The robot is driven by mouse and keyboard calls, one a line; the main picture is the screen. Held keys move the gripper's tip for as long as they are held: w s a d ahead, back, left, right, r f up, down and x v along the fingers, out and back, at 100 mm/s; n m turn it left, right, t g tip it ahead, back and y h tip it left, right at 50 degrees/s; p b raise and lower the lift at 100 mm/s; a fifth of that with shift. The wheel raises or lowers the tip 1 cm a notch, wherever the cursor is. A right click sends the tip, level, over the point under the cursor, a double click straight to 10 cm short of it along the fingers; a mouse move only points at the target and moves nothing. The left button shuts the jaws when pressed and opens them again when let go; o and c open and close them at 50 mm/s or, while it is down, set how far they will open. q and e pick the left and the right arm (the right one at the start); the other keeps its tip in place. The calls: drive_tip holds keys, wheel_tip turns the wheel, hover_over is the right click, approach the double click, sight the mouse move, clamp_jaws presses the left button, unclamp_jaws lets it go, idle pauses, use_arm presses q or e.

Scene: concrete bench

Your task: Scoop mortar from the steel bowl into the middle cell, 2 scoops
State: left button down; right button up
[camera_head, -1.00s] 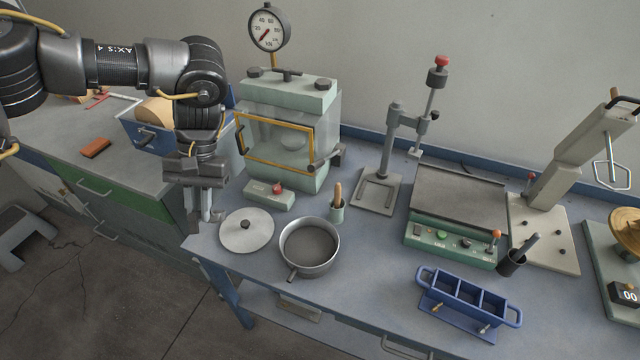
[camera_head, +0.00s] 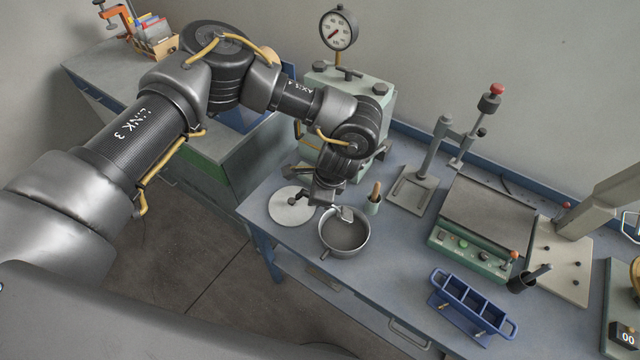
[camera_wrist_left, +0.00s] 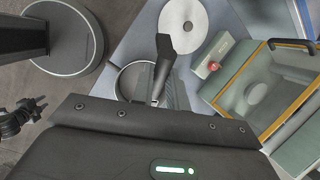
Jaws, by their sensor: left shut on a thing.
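The steel bowl (camera_head: 349,254) stands on the bench with grey mortar (camera_head: 346,237) in it. My left gripper (camera_head: 326,195) is above the bowl's far left rim, shut on a scoop. The scoop's light metal end (camera_head: 347,214) is at the bowl's far inner side; I cannot tell whether it touches the mortar or carries any. In the left wrist view the bowl's rim (camera_wrist_left: 122,75) shows partly behind the gripper and scoop. The blue mould (camera_head: 459,308) sits farther right with three cells in a row; its middle cell (camera_head: 471,298) looks empty. My right gripper is not in view.
A round lid (camera_head: 285,213) lies left of the bowl. The green-fronted machine (camera_head: 470,248) stands behind the mould. Bench surface between bowl and mould is clear.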

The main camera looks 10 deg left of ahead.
use_arm(q)
drive_tip(key=w+a+f+m+h+b, duration=0.1)
drive_tip(key=w+a+f+m+h, duration=0.2)
drive_tip(key=w+f+m+h, duration=0.2)
drive_tip(key=shift+f+h, duration=0.35)
drive_tip(key=shift+h, duration=0.55)
drive_tip(key=shift+a, duration=0.1)
idle(0.7)
